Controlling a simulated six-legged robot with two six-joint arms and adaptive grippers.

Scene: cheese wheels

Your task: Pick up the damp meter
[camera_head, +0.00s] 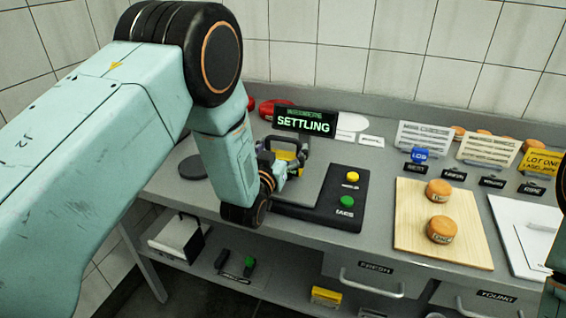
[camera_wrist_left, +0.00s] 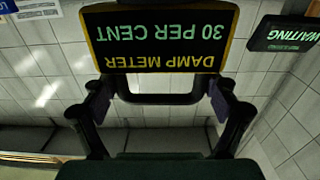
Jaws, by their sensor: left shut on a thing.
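The damp meter is a small yellow-edged device at the back left of the counter in the head view (camera_head: 284,154), partly hidden by my gripper. In the left wrist view its dark face (camera_wrist_left: 158,38) fills the top and reads "DAMP METER 30 PER CENT" upside down. My left gripper (camera_head: 281,169) is shut on the meter, with one finger on each side of its dark handle in the left wrist view (camera_wrist_left: 156,98). I cannot tell whether the meter touches the counter. My right gripper is not in view.
A "SETTLING" sign (camera_head: 304,121) stands just behind the meter. A black panel (camera_head: 343,198) with yellow and green buttons lies to the right. Further right is a wooden board (camera_head: 411,232) with two orange cheeses. A red object (camera_head: 274,107) and label cards stand along the back.

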